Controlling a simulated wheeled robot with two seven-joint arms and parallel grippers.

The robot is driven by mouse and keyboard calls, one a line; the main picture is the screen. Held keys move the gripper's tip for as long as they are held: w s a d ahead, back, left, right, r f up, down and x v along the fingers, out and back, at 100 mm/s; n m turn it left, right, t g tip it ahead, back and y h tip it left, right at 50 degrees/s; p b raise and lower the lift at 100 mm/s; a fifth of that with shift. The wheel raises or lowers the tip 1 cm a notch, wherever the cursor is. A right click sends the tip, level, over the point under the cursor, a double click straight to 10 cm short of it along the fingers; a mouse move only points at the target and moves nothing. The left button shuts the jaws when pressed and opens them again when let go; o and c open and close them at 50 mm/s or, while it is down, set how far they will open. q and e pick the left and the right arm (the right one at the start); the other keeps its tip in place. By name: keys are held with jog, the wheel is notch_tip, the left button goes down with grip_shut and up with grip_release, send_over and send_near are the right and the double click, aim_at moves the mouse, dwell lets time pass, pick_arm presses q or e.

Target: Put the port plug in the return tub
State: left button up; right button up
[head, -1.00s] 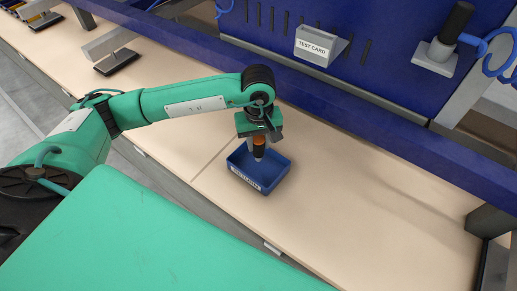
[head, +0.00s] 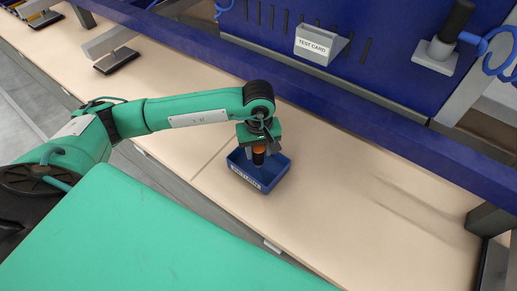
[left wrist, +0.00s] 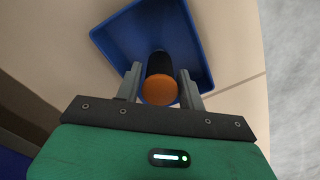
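The port plug, with an orange cap and a black body, is upright between the fingers of my left gripper (head: 258,158). In the left wrist view the plug (left wrist: 160,88) sits between both grey fingers, cap towards the camera; the fingers appear shut on it, though the contact is hard to see. The return tub (head: 243,176) is a blue open box with a white label on its front, standing on the bench. The gripper and plug are over and partly within the tub's opening. The tub also shows in the left wrist view (left wrist: 192,38). My right gripper is not in view.
A grey test card holder (head: 320,45) and a black-handled tool in a bracket (head: 440,50) are on the blue panel behind. A blue rail (head: 370,150) runs behind the tub. The pale bench (head: 350,220) is clear right of the tub.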

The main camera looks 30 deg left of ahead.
pick_arm(q)
jog(key=shift+o, duration=0.9)
jog(key=shift+r, duration=0.2)
notch_tip(320, 180, up, 12)
jog(key=shift+b, duration=0.3)
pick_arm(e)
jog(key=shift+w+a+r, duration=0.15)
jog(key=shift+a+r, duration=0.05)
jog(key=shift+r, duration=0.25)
